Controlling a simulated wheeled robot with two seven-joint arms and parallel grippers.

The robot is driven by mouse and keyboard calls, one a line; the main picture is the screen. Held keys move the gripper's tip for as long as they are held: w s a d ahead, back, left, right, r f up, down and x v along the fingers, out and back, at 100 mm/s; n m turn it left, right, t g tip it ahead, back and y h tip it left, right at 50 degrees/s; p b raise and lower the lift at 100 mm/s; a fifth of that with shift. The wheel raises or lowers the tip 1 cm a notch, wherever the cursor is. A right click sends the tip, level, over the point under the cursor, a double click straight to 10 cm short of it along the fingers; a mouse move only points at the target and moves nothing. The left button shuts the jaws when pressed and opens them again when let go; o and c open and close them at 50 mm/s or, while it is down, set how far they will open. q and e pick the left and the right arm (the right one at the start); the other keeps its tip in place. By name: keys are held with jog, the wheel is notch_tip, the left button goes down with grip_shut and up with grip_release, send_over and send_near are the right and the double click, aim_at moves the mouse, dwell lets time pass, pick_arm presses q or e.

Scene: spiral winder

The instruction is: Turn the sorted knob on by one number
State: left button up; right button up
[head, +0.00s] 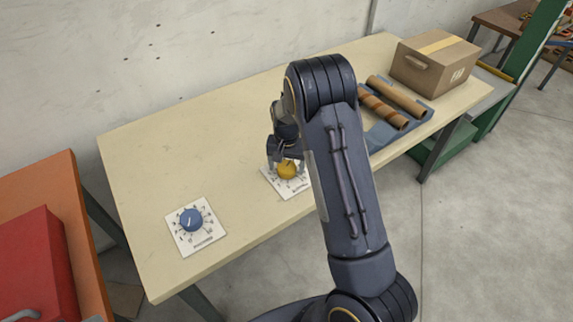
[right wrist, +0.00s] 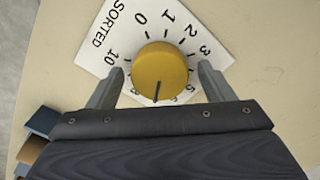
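The yellow knob (right wrist: 160,70) sits on a white dial plate (right wrist: 91,47) marked SORTED. Its dark pointer faces the bottom of the right wrist view, just past the 6; the numbers there are hidden by my gripper. In the head view the yellow knob (head: 288,171) is near the table's front edge, partly covered by my right arm. My right gripper (right wrist: 160,67) is open, one finger on each side of the knob, with gaps showing between fingers and knob. It also shows above the knob in the head view (head: 286,157). My left gripper is out of view.
A second dial with a blue knob (head: 191,220) lies on the table (head: 150,150) to the left. A cardboard box (head: 434,62) and brown rolls on a blue tray (head: 428,111) are at the right. A red case (head: 38,265) stands at the lower left.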

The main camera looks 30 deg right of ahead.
aim_at(287, 167)
jog(key=shift+r, duration=0.1)
notch_tip(287, 167, up, 7)
jog(key=shift+r, duration=0.3)
dwell(0.6)
jog(key=shift+s+r, duration=0.1)
jog(key=s+a+r+n+t+y, duration=0.3)
jog(key=s+a+r+y, duration=0.15)
jog(key=s+r, duration=0.95)
jog(key=s+a+n+t, duration=0.1)
jog(key=s+a, duration=0.2)
jog(key=s, duration=0.4)
jog(key=s+a+f+n+t, duration=0.1)
jog(key=s+a+n, duration=0.1)
jog(key=s+a, duration=0.2)
jog(key=s, duration=0.3)
jog(key=shift+s+n+t+h, duration=0.3)
jog(key=shift+s+h, duration=0.05)
